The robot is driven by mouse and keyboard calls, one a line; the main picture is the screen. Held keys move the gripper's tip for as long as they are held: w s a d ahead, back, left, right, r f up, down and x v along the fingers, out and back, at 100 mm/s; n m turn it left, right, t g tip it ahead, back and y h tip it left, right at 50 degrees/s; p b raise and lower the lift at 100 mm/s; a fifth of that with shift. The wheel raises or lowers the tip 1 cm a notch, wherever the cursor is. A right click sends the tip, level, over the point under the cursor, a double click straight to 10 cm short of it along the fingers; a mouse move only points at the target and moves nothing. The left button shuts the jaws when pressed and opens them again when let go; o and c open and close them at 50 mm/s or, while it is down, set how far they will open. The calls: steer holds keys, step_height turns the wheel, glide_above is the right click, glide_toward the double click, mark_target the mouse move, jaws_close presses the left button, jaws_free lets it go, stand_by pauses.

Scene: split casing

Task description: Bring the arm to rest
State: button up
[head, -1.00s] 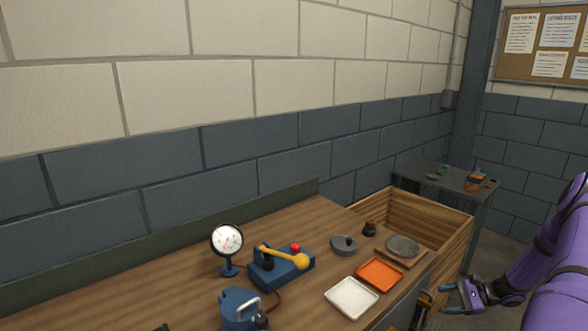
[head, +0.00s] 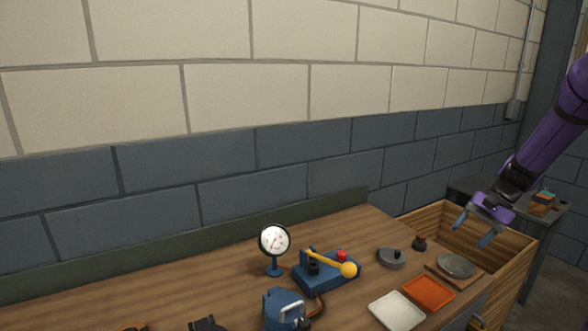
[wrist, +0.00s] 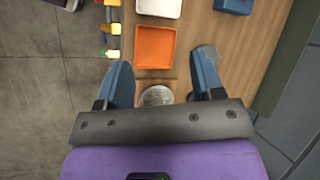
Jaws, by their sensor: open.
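My gripper (head: 474,230) is open and empty, raised above the right end of the workbench near the wooden bin. My purple arm reaches it from the upper right. In the wrist view, its two blue fingers (wrist: 160,85) are spread apart, with nothing between them. The round grey disc (wrist: 157,96) on its wooden base shows below, partly hidden by my gripper's mount. The orange tray (wrist: 155,47) lies ahead of it on the bench.
On the bench (head: 200,290) stand a gauge (head: 274,240), a blue device with a yellow-knobbed lever (head: 325,270), a blue casing (head: 285,309), a white tray (head: 397,311) and a grey lidded part (head: 391,257). The wooden bin (head: 513,246) adjoins the right end. A small side table (head: 480,187) stands behind.

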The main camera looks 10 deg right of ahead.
steer(key=s+a+r+n+t+h, duration=0.1)
steer(key=s+a+r+n+h, duration=0.15)
steer(key=s+a+r, duration=0.35)
steer(key=s+a+r+n+h, duration=0.2)
steer(key=s+a+r+n, duration=0.15)
steer(key=a+r, duration=0.5)
steer(key=s+a+r+n+t+h, duration=0.1)
steer(key=s+a+r+t, duration=0.1)
steer(key=s, duration=0.5)
steer(key=s+a+r+n+t+h, duration=0.1)
steer(key=s+a+r+n+t, duration=0.1)
steer(key=s, duration=0.5)
steer(key=shift+s+a+r, duration=0.25)
steer(key=shift+s+a, duration=0.05)
steer(key=shift+a, duration=0.45)
steer(key=shift+d, duration=0.1)
